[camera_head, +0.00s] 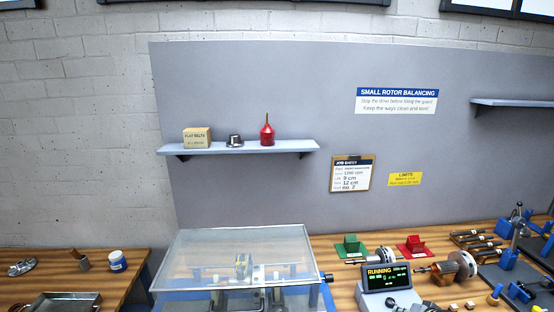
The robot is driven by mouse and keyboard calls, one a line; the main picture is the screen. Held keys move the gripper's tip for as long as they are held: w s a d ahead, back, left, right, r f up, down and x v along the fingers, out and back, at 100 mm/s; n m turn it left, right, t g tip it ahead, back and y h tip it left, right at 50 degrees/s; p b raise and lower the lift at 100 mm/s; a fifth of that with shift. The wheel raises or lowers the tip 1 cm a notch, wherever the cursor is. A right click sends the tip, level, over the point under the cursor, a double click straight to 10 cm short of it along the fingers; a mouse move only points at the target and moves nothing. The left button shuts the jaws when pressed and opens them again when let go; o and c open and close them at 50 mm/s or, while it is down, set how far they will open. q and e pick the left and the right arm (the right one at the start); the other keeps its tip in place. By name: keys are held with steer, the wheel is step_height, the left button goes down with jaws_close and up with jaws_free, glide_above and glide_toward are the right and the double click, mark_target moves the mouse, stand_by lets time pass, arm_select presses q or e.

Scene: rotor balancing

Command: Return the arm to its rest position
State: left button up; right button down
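Neither of my arms nor grippers shows in the head view. The balancing machine's clear guard (205,245) stands at the bottom middle over the bench and appears closed. A rotor part (242,266) and dark supports show dimly through it. The display box (388,277) to its right reads "RUNNING" in yellow, with green lines below.
On the wooden bench (345,268) are a green block (351,246), a red block (413,245), a rotor (462,264) and a blue-based stand (515,235). A shelf (240,149) hangs behind.

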steer(key=s+a+f+n+g, duration=0.3)
steer(key=s+a+n, duration=0.2)
steer(key=s+a, duration=0.75)
steer(key=s+a+r+n+g+h, duration=0.1)
steer(key=s+r+n+g+h, duration=0.3)
steer(key=s, duration=1.1)
step_height(320, 180, down, 32)
steer(key=s+d+m+y+b, duration=0.1)
steer(key=s+d+m+b, duration=0.15)
steer(key=b, duration=0.45)
steer(key=s+f+b, duration=0.2)
steer(key=s+f, duration=0.7)
steer(key=f, duration=0.2)
steer(key=s+d+f+b, duration=0.1)
steer(key=s+f+b, duration=0.2)
steer(key=s+f, duration=0.6)
step_height(320, 180, down, 2)
steer(key=shift+d+f+n+g+y+b, duration=0.15)
steer(key=shift+f+n+g+y+b, duration=0.05)
steer(key=shift+n+g+y+b, duration=0.15)
